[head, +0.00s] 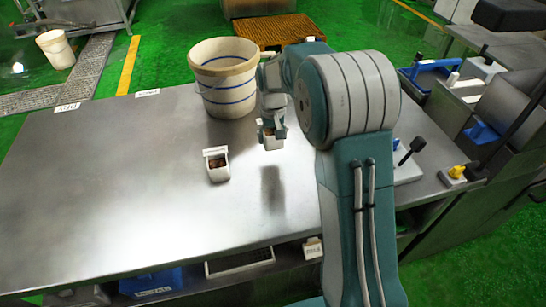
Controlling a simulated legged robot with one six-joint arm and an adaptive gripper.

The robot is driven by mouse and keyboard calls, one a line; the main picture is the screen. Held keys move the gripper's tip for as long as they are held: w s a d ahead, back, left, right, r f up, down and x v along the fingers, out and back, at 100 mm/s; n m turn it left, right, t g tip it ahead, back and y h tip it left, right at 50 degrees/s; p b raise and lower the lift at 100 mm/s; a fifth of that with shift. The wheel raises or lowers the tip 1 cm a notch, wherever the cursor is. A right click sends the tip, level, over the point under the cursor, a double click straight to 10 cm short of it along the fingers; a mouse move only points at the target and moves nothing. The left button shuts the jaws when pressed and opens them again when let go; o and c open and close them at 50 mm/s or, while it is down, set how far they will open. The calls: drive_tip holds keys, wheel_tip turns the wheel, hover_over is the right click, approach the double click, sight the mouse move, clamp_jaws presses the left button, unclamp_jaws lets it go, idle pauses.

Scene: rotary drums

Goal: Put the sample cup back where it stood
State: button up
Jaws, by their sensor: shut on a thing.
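My gripper (270,127) is shut on a small white cup (273,144), probably the sample cup, and holds it above the steel table (110,190). A shadow or reflection lies on the table below it. The cup's inside is mostly hidden by the fingers. A similar small white container (217,174) with brown contents stands on the table, to the left of and nearer than my gripper, and apart from it.
A large cream bucket (222,80) with blue bands stands at the table's back edge, close behind my gripper. Small labels (67,107) lie along the back left. The left of the table is clear. Levers and a yellow knob (458,171) stand at right.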

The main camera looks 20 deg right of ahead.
sight(273, 150)
drive_tip(key=s+f, duration=0.2)
drive_tip(key=f, duration=0.1)
drive_tip(key=shift+s+a, duration=0.3)
drive_tip(key=shift+f, duration=1.5)
drive_tip(key=shift+f, duration=0.1)
drive_tip(key=o, duration=1)
drive_tip(key=shift+o, duration=0.2)
